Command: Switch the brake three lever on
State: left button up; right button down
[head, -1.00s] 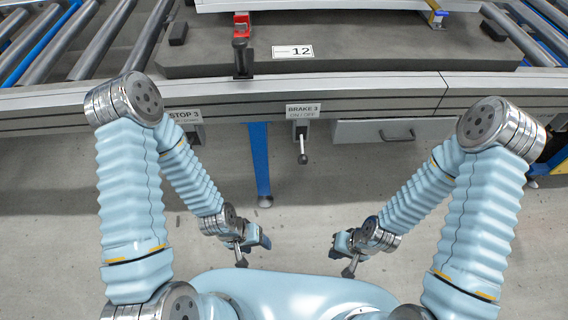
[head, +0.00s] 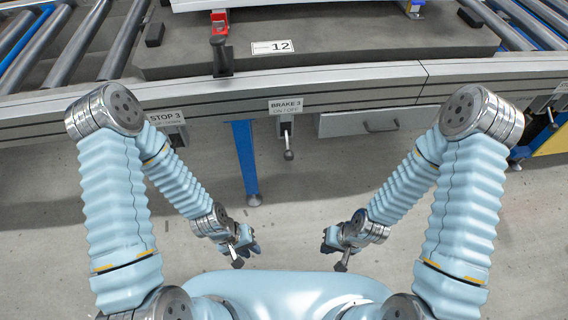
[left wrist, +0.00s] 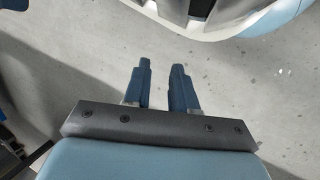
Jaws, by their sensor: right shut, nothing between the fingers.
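The brake three lever (head: 288,148) is a small dark rod with a silver mount. It sticks out below the white BRAKE 3 ON/OFF label (head: 285,106) on the front of the conveyor frame. My left gripper (head: 252,249) is low over the floor, left of and nearer to me than the lever, clear of it. In the left wrist view its two blue fingers (left wrist: 160,80) stand a little apart with only floor between them. My right gripper (head: 326,241) is low on the right, shut and empty, also clear of the lever.
A STOP 3 label (head: 165,118) sits left on the frame, partly behind my left arm. A drawer (head: 370,122) is right of the lever. A blue leg (head: 245,160) stands left of it. A grey pallet with a 12 tag (head: 272,47) lies above. Floor in front is clear.

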pick_arm(q)
jog(key=d+f+n+g+b, duration=0.1)
jog(key=f, duration=0.1)
jog(key=s+d+f+n+g+h+b, duration=0.1)
jog(key=d+f+n+h+b, duration=0.1)
jog(key=f, duration=0.1)
jog(key=shift+s+d+f+n+g, duration=0.35)
jog(key=shift+n+g, duration=0.05)
grip_shut()
jog(key=w+d+r+n+h+b, duration=0.1)
jog(key=w+d+n+h+b, duration=0.6)
jog(key=h, duration=0.3)
jog(key=w+a+r+n+t+h+b, duration=0.3)
jog(key=w+a+r+n+t+h, duration=0.3)
jog(key=w+a+n+t, duration=0.6)
jog(key=w+t+h, duration=0.1)
jog(key=h, duration=0.1)
jog(key=shift+a+r+h, duration=0.15)
jog(key=shift+a+h, duration=0.05)
jog(key=shift+h, duration=0.1)
